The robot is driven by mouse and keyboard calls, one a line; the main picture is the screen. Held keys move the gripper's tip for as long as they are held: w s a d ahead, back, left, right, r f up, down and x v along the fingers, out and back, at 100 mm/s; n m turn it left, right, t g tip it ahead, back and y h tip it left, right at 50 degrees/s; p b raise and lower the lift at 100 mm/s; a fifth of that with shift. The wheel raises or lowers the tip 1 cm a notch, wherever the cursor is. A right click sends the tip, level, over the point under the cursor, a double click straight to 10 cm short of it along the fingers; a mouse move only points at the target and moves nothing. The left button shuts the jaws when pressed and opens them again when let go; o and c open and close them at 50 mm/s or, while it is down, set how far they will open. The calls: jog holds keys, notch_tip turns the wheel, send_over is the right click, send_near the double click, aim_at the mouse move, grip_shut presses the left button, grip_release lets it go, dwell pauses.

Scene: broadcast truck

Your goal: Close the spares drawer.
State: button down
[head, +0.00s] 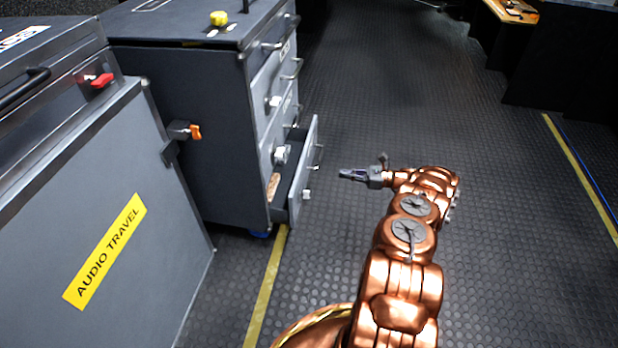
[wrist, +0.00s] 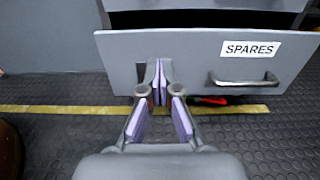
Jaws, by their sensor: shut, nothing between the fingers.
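The spares drawer (head: 309,168) is the bottom drawer of a dark grey cabinet (head: 205,125) and stands pulled out to the right. In the wrist view its grey front (wrist: 180,48) shows a white SPARES label (wrist: 250,49) and a bar handle (wrist: 243,80). A dark opening shows above the front. My gripper (head: 345,174) is shut and empty. In the head view it is to the right of the drawer front, apart from it. In the wrist view the fingertips (wrist: 155,75) point at the lower left part of the front, left of the handle.
Other drawers above it look shut. A grey case marked AUDIO TRAVEL (head: 105,245) stands at the left. A yellow floor line (head: 266,285) runs below the drawer. A red and black item (wrist: 208,100) lies under the drawer front.

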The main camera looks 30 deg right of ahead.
jog(key=f, duration=0.1)
jog(key=b, duration=0.4)
send_near(301, 170)
jog(key=x, duration=0.5)
jog(key=shift+w+a+f, duration=0.1)
jog(key=shift+w+f, duration=0.05)
jog(key=shift+f, duration=0.15)
jog(key=shift+r+b+x, duration=0.2)
jog(key=shift+b+x, duration=0.25)
jog(key=shift+x, duration=0.5)
